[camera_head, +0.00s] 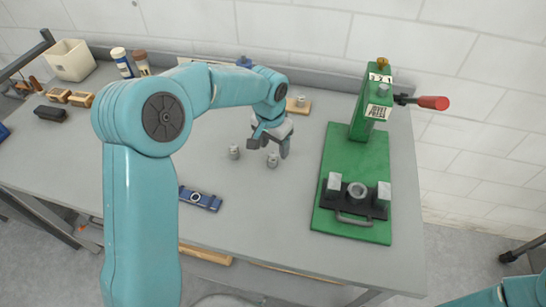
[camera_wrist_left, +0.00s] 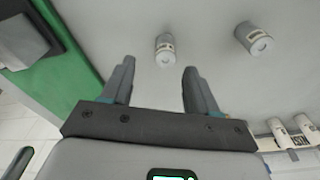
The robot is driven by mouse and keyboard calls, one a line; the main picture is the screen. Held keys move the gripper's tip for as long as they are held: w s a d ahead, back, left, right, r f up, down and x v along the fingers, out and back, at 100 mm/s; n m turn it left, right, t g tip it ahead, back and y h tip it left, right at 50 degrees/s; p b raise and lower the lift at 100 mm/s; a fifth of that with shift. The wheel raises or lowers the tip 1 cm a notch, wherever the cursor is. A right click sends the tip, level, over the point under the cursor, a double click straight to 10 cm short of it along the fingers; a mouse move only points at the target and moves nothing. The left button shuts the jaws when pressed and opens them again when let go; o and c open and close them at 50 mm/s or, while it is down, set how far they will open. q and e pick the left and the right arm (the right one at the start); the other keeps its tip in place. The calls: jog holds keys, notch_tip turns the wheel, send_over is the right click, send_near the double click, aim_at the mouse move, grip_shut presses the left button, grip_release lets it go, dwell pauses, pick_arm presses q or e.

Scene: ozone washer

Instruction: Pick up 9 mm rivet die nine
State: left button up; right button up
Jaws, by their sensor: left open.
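Two small grey metal dies stand upright on the grey table. One die (camera_head: 272,160) is just below my left gripper (camera_head: 268,146); the other die (camera_head: 234,152) stands to its left. I cannot read which is the 9 mm one. In the left wrist view my left gripper (camera_wrist_left: 160,68) is open and empty, with a finger on each side. The near die (camera_wrist_left: 165,50) lies beyond the fingertips, in line with the gap between them. The other die (camera_wrist_left: 253,38) is off to the right. My right gripper is not in view.
A green press (camera_head: 330,170) with a red-tipped lever stands at the right. A blue strap (camera_head: 200,198) lies near the front edge. A wooden block (camera_head: 298,106) with a small metal piece sits behind the gripper. Two bottles (camera_head: 122,62) and a cream bin (camera_head: 70,60) are at the back left.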

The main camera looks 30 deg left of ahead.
aim_at(273, 154)
pick_arm(q)
jog(key=shift+s+f, duration=0.15)
jog(key=shift+f, duration=0.35)
jog(key=f, duration=0.1)
jog(key=f+p, duration=0.1)
jog(key=f, duration=0.2)
jog(key=shift+w+a+p, duration=0.3)
jog(key=shift+w, duration=0.1)
jog(key=shift+s+f, duration=0.1)
jog(key=shift+f, duration=0.35)
jog(key=shift+c, duration=0.2)
jog(key=c, duration=0.5)
grip_shut()
